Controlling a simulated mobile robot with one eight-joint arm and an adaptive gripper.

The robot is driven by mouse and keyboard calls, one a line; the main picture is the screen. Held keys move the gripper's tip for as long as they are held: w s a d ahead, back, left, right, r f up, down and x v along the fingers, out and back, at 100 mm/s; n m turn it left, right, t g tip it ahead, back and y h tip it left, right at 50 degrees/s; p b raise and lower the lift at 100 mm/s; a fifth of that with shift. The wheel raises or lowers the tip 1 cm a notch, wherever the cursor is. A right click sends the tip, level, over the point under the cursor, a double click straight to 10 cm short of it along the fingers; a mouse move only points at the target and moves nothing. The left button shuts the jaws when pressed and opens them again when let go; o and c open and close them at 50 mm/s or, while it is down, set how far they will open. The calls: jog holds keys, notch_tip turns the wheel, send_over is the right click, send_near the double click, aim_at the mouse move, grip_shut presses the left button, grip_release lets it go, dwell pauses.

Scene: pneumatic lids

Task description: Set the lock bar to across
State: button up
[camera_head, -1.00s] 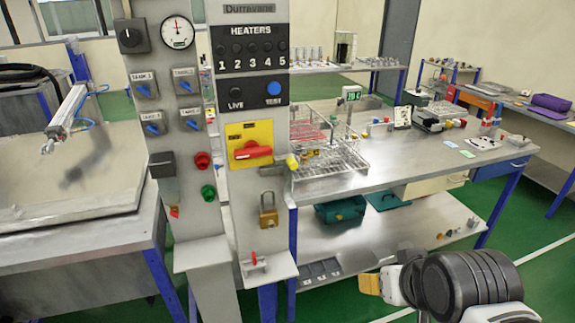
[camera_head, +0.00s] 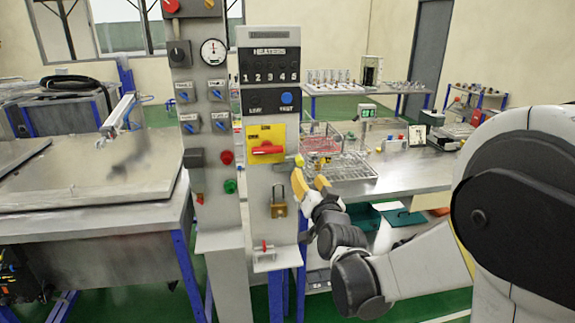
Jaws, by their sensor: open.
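The heater panel (camera_head: 257,221) is a grey upright column. On it, a yellow plate (camera_head: 279,132) carries a red handle (camera_head: 266,149) that lies roughly level. Just below the plate, a short grey bar (camera_head: 282,166), which looks like the lock bar, runs toward a yellow knob (camera_head: 299,160) at the panel's right edge. Its exact angle is hard to tell. A brass padlock (camera_head: 278,209) hangs below. My gripper (camera_head: 311,184), with yellow fingertips, is open and empty, just below and right of the knob, with no clear contact.
A second column (camera_head: 207,165) with dials and switches stands left. A steel bench (camera_head: 405,172) with a wire rack (camera_head: 345,172) lies behind and right of my gripper. A small shelf with a red toggle (camera_head: 265,246) juts out below the padlock.

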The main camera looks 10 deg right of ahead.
aim_at(301, 164)
jog(key=w+b, duration=0.2)
jog(key=w, duration=0.8)
jog(key=shift+w, duration=0.15)
grip_shut()
